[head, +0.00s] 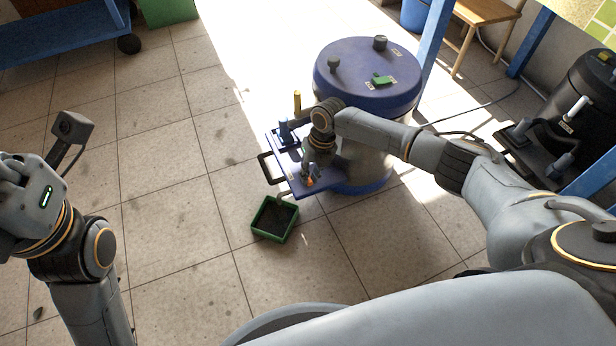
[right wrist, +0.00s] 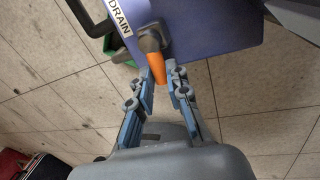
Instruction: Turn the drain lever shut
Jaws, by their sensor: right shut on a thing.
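The drain lever (right wrist: 157,68) has an orange handle on a dark pivot beside a white DRAIN label (right wrist: 119,16) on a blue panel (right wrist: 200,22). In the head view its orange tip (head: 310,182) shows small at the panel's front. My right gripper (right wrist: 160,78) is shut on the lever, with blue-grey fingers on either side of the orange handle. In the head view the right gripper (head: 313,172) reaches down over the panel. How far the lever is turned is hard to tell. My left arm is at the left, its fingers outside the picture.
The panel sits against a drum with a blue lid (head: 345,62). A green tray (head: 259,231) is on the floor below the panel. A yellow upright handle (head: 297,103) stands behind it. A dark canister (head: 590,85) is at right. Tiled floor at left is clear.

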